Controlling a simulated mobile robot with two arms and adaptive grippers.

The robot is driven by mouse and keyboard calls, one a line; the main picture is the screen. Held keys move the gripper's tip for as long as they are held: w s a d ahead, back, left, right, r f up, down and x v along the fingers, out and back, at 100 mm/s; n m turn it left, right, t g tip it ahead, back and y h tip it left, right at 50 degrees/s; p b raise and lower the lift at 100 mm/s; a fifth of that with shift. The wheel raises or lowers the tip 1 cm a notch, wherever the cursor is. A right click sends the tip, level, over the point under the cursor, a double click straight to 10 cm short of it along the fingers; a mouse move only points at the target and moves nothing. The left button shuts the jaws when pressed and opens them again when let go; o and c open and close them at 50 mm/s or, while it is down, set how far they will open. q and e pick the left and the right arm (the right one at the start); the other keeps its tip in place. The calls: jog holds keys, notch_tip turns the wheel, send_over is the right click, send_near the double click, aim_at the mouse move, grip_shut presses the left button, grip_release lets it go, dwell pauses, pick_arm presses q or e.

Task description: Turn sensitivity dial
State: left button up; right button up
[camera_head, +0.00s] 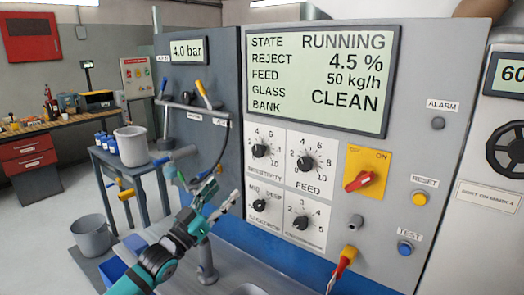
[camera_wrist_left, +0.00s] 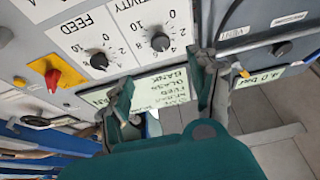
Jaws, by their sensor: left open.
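The sensitivity dial (camera_head: 259,150) is a round black knob on a white plate, at the upper left of a group of dials below the screen. Its pointer angle is too small to read surely. It also shows in the left wrist view (camera_wrist_left: 160,42), where the picture is turned. My left gripper (camera_head: 221,193) is open and empty, below and left of the dial in the head view, apart from it. In the left wrist view its fingers (camera_wrist_left: 166,78) stand spread below the dial in the picture. My right gripper is not in view.
The feed dial (camera_head: 305,163) is just right of the sensitivity dial, with more knobs below. A red switch on yellow (camera_head: 362,181) is further right. Handles and a hanging cable (camera_head: 205,150) are left of the dials. The screen (camera_head: 320,75) reads RUNNING.

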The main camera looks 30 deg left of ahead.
aim_at(256, 152)
pick_arm(q)
jog(key=p+x, duration=0.4)
jog(key=x, duration=1.1)
jog(key=shift+a+r+p, duration=0.15)
jog(key=shift+r+p, duration=0.1)
jog(key=shift+p, duration=0.05)
jog(key=shift+w+r, duration=0.1)
jog(key=shift+w, duration=0.3)
jog(key=c, duration=1.1)
jog(key=shift+c, duration=0.2)
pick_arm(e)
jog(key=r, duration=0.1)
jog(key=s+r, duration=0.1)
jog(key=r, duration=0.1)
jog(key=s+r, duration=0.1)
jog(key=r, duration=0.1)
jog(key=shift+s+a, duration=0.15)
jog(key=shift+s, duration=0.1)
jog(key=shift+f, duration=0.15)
